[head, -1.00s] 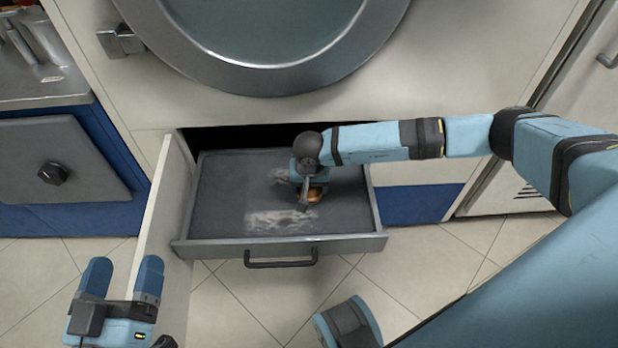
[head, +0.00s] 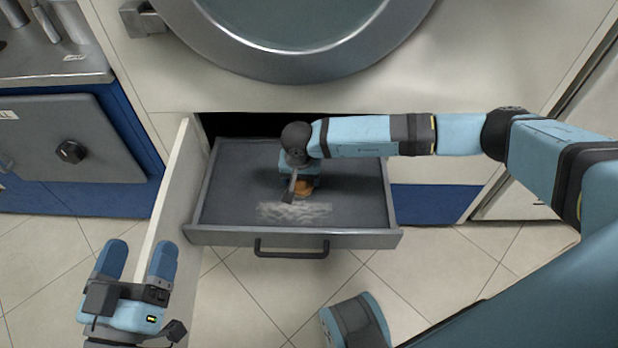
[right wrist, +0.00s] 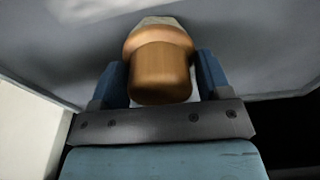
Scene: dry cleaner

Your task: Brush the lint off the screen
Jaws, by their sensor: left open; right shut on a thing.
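The dark grey lint screen (head: 235,195) lies in the open drawer below the round door. A pale strip of lint (head: 293,212) lies along its front part; the rest of the visible screen looks mostly bare. My right gripper (head: 300,183) is over the screen just behind the lint strip, shut on a brush with an orange-brown wooden handle (right wrist: 160,72).
The drawer front (head: 350,240) has a dark handle (head: 292,250). An open cream flap (head: 172,195) stands along the drawer's left side. The round machine door (head: 290,75) is above. A blue cabinet with a steel top is at left. The tiled floor in front is clear.

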